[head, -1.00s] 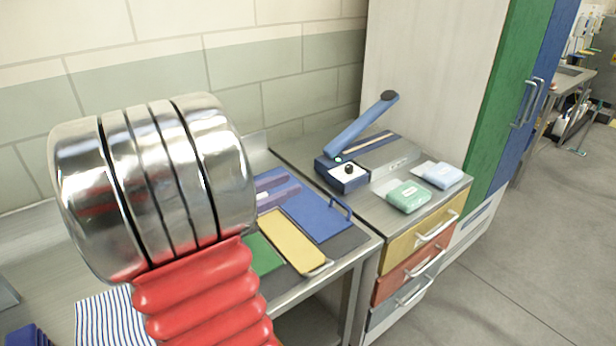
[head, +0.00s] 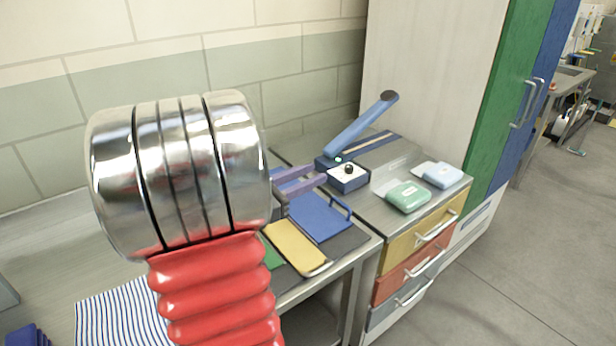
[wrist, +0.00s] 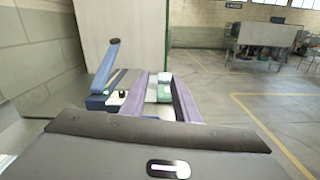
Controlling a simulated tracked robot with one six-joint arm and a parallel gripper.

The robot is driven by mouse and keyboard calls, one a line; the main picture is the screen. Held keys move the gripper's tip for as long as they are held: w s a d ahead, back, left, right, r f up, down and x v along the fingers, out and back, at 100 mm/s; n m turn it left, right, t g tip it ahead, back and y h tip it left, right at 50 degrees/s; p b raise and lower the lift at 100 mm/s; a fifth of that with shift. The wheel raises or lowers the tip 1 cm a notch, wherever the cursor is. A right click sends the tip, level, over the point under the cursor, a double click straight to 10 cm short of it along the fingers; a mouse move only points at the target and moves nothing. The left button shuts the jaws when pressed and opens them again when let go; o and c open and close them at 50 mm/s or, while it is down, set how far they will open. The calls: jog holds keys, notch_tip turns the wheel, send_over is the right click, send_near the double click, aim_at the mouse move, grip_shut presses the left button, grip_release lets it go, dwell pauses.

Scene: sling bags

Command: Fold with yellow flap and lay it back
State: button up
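A flat yellow flap (head: 296,246) lies on a dark grey sheet (head: 347,243) on the left metal table, with a pale metal bar at its front end. A blue flap (head: 322,218) with a blue wire-like handle (head: 341,203) lies just behind and right of it. A green flap (head: 271,256) shows in part at its left; my arm hides the rest. My gripper (head: 315,174) has purple fingers, spread apart and empty, above and behind the blue flap. The wrist view shows the gap between the fingers (wrist: 160,82); no flap shows there.
A blue lever device (head: 348,178) stands on the drawer cabinet at the right. Green (head: 408,196) and light blue (head: 442,175) soft packs lie near it. A striped cloth (head: 115,312) lies at the front left. A tall cabinet (head: 430,80) and the wall bound the back.

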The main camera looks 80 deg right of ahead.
jog(key=shift+c, duration=0.5)
grip_shut()
dwell(0.7)
jog(key=c, duration=0.6)
grip_release()
jog(key=o, duration=0.7)
jog(key=shift+w+a, duration=0.1)
jog(key=shift+a, duration=0.05)
jog(key=v, duration=1.3)
jog(key=shift+w, duration=0.25)
jog(key=shift+a, duration=0.15)
